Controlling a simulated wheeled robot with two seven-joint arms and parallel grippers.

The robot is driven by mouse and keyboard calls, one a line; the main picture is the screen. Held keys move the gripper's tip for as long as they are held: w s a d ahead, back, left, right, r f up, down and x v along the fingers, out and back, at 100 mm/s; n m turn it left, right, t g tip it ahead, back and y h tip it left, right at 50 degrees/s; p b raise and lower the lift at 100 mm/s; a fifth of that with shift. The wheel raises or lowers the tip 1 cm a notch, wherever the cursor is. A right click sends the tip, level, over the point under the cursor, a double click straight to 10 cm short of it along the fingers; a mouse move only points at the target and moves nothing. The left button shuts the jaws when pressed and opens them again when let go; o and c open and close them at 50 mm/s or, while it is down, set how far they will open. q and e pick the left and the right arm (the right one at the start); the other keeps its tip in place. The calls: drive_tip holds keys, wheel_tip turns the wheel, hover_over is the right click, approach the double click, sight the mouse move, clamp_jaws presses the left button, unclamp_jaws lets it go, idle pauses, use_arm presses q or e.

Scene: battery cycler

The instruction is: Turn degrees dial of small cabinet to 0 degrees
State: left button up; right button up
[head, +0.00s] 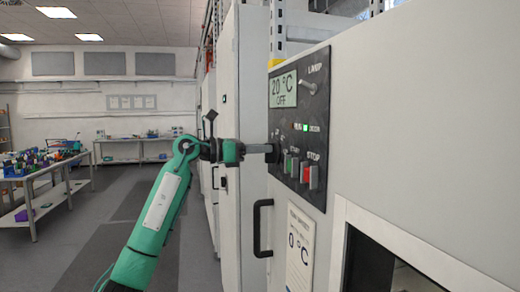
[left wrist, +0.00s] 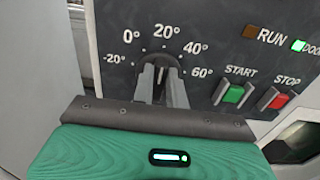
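The control panel (head: 300,125) of the cabinet shows 20 °C and OFF on its display (head: 284,88). In the left wrist view the degrees dial (left wrist: 163,72) sits below a scale from -20° to 60°, and its pale mark points up near 20°. My left gripper (head: 272,149) reaches the panel from the left. Its fingers (left wrist: 164,78) stand on both sides of the dial and hide most of it. I cannot tell whether they press on it. My right gripper is not in view.
Right of the dial are a green START button (left wrist: 233,94) and a red STOP button (left wrist: 274,99).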

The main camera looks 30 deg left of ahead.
use_arm(q)
drive_tip(key=shift+n, duration=0.3)
clamp_jaws()
drive_tip(key=shift+w+a+f+n+p, duration=0.15)
drive_tip(key=shift+n+p, duration=0.4)
drive_tip(key=shift+n, duration=0.6)
drive_tip(key=shift+a+r+n+p, duration=0.1)
drive_tip(key=shift+n+p, duration=0.5)
drive_tip(key=shift+n, duration=0.6)
drive_tip(key=shift+w+a+f+n+p, duration=0.15)
drive_tip(key=shift+n+p, duration=0.4)
drive_tip(key=shift+n, duration=0.6)
drive_tip(key=shift+r, duration=0.1)
drive_tip(key=o, duration=0.8)
unclamp_jaws()
